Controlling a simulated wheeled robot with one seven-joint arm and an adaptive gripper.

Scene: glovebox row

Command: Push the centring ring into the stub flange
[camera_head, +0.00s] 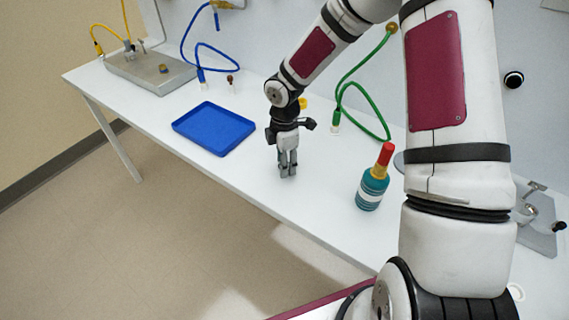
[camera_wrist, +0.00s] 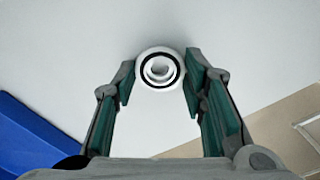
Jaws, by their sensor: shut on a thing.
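My gripper (camera_head: 288,172) points down over the front part of the white bench, right of the blue tray. In the wrist view its two green-padded fingers (camera_wrist: 160,84) are shut on the centring ring (camera_wrist: 160,68), a pale metal ring with a black seal and a hollow middle. The ring sits between the fingertips, facing the wrist camera. In the head view the fingers hide it or it is too small to make out. I cannot pick out the stub flange for certain; a metal fitting (camera_head: 527,210) stands on a grey plate at the right edge, partly behind my arm.
A blue tray (camera_head: 214,128) lies empty left of my gripper. A teal bottle with a red top (camera_head: 372,180) stands to the right. A metal block (camera_head: 150,72) sits far left on the bench (camera_head: 250,172). Blue and green hoses (camera_head: 362,93) hang behind.

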